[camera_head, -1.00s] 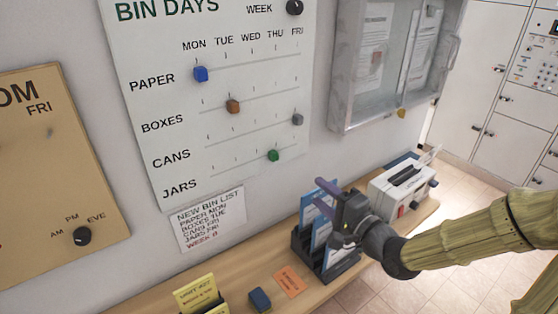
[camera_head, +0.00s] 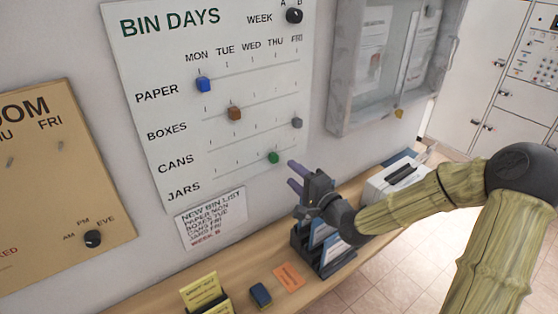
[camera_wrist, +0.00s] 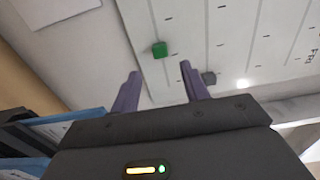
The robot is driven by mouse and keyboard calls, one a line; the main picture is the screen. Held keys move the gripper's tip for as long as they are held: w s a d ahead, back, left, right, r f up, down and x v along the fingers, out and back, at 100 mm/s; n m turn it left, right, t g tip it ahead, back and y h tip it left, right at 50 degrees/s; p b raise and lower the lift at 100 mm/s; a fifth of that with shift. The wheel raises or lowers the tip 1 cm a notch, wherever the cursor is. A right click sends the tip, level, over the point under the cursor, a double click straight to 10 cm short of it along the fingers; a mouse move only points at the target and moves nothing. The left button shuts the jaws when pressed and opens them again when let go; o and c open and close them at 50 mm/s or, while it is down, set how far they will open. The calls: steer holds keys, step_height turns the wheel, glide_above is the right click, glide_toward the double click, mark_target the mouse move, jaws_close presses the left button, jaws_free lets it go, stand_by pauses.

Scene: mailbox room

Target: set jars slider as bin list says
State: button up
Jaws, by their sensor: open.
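The green jars slider (camera_head: 273,157) sits on the lowest row of the white bin days board (camera_head: 150,60), about under THU. The bin list (camera_head: 211,217) is a paper below the board; its small text seems to give jars as FRI. My gripper (camera_head: 294,175) is open and empty, just right of and below the green slider, with its purple fingers pointing at the board. In the wrist view the green slider (camera_wrist: 159,49) shows beyond the gap between the fingertips (camera_wrist: 160,70), apart from them.
The grey cans slider (camera_head: 297,123) is at FRI, above my gripper. The brown boxes slider (camera_head: 234,113) is at TUE and the blue paper slider (camera_head: 203,85) at MON. A letter rack (camera_head: 330,262) stands on the shelf below my gripper. A glass cabinet (camera_head: 385,70) hangs at right.

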mark_target(276, 160)
steer(key=p+x, duration=0.1)
steer(key=x, duration=0.6)
steer(key=shift+w+a, duration=0.15)
steer(key=shift+w, duration=0.05)
jaws_close()
